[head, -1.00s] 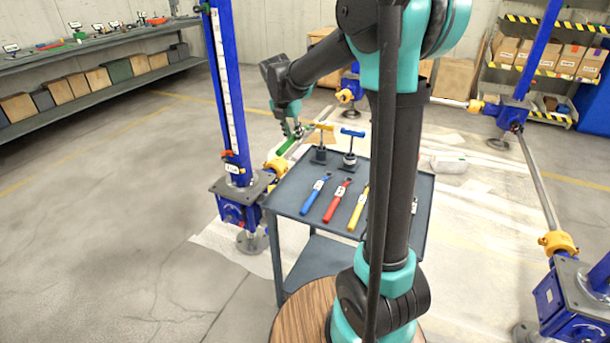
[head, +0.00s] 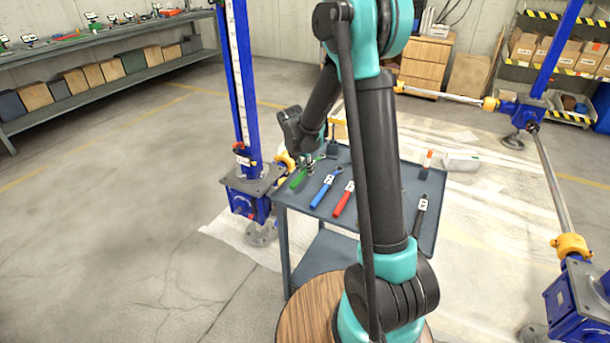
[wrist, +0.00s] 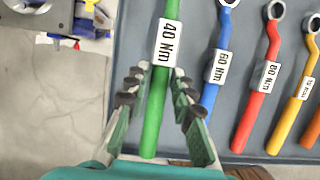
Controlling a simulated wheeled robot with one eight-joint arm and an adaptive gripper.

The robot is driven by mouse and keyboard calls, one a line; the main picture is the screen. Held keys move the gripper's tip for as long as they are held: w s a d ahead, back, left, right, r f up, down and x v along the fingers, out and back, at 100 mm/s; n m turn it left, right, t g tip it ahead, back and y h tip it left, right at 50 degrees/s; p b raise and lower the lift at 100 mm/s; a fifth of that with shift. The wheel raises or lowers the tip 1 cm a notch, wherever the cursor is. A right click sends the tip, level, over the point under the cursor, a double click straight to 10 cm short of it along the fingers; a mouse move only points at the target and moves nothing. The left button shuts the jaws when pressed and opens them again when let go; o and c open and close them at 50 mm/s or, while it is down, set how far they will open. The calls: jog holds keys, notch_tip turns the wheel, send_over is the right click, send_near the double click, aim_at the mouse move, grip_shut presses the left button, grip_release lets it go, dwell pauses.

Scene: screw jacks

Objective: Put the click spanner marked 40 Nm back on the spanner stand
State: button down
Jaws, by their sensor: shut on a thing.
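The green click spanner marked 40 Nm (wrist: 154,120) is between the fingers of my gripper (wrist: 158,88), which is shut on it. In the head view the green spanner (head: 299,179) is at the left side of the grey trolley top (head: 300,207), with my gripper (head: 311,164) at its far end. The spanner lies roughly parallel to the blue spanner (head: 325,188), left of it. I cannot tell whether it touches the surface. The blue spanner reads 60 Nm (wrist: 217,75) and the red one 80 Nm (wrist: 262,88). An orange spanner (wrist: 300,98) lies further right.
A black spanner (head: 420,214) lies at the trolley's right, beyond my arm. A blue screw jack column (head: 241,90) stands close to the trolley's left edge. A dark upright holder (head: 333,148) stands on the trolley's far side. My arm hides part of the trolley top.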

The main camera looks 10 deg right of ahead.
jog(key=shift+f, duration=1.5)
jog(key=c, duration=1.3)
grip_release()
